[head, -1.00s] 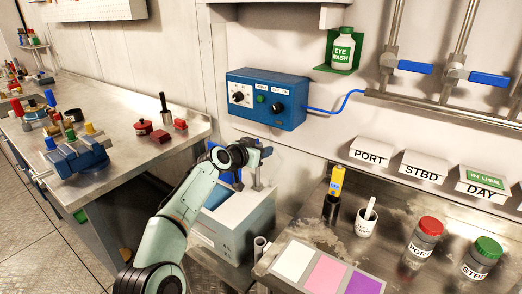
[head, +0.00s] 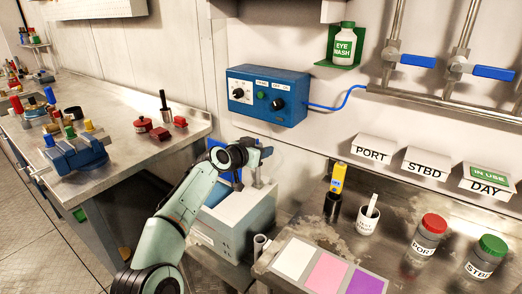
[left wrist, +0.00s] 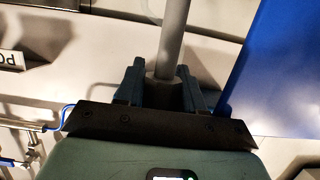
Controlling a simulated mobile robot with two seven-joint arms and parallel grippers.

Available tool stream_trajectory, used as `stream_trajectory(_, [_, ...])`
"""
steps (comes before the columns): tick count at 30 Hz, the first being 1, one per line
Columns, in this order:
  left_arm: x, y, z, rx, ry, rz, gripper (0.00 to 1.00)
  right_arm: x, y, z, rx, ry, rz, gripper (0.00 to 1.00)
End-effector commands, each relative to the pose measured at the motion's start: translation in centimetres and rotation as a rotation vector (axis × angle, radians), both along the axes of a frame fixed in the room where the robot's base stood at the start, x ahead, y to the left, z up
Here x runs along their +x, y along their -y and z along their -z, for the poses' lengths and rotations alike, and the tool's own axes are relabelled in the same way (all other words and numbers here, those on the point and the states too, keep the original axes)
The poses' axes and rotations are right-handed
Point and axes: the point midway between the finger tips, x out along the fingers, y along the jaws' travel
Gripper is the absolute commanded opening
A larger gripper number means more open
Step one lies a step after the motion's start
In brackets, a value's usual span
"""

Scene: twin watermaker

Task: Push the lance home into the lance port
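My left gripper (head: 243,172) is over the grey-and-white boxy unit (head: 238,215) beside the bench; its fingers are small and partly hidden in the head view. In the left wrist view, the dark blue fingers of my left gripper (left wrist: 163,92) close on both sides of the dark collar of a grey rod (left wrist: 174,35), which looks like the lance. The rod's far end runs out of the frame. I cannot make out the lance port for certain. My right gripper is not in view.
A blue control box (head: 267,95) with a blue cable hangs on the wall behind the gripper. To the right, a bench holds a black cup with a yellow meter (head: 337,180), a white cup (head: 368,222) and two capped jars (head: 428,238). A steel workbench (head: 110,100) stands left.

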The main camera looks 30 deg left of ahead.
Motion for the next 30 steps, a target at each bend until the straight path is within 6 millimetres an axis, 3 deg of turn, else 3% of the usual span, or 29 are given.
stream_trajectory(1, [0.1, 0.1, 0.5, -0.002, -0.009, 0.001, 0.59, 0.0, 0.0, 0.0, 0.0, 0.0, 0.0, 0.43])
stream_trajectory(2, [0.1, 0.0, 0.5, -0.002, -0.009, 0.001, 0.66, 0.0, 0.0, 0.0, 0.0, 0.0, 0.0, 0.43])
stream_trajectory(12, [0.1, -0.3, 0.6, 0.004, -0.009, -0.006, 0.66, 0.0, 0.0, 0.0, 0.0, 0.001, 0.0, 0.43])
stream_trajectory(16, [0.0, -0.5, 0.6, 0.005, -0.009, -0.009, 0.66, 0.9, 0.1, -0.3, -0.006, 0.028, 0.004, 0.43])
stream_trajectory(23, [-3.2, -0.8, -0.5, 0.009, -0.004, -0.012, 0.66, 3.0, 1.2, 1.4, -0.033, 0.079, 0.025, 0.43])
stream_trajectory(30, [-7.9, -0.9, -2.4, 0.009, 0.003, -0.011, 0.66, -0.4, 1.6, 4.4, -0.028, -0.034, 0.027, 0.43])
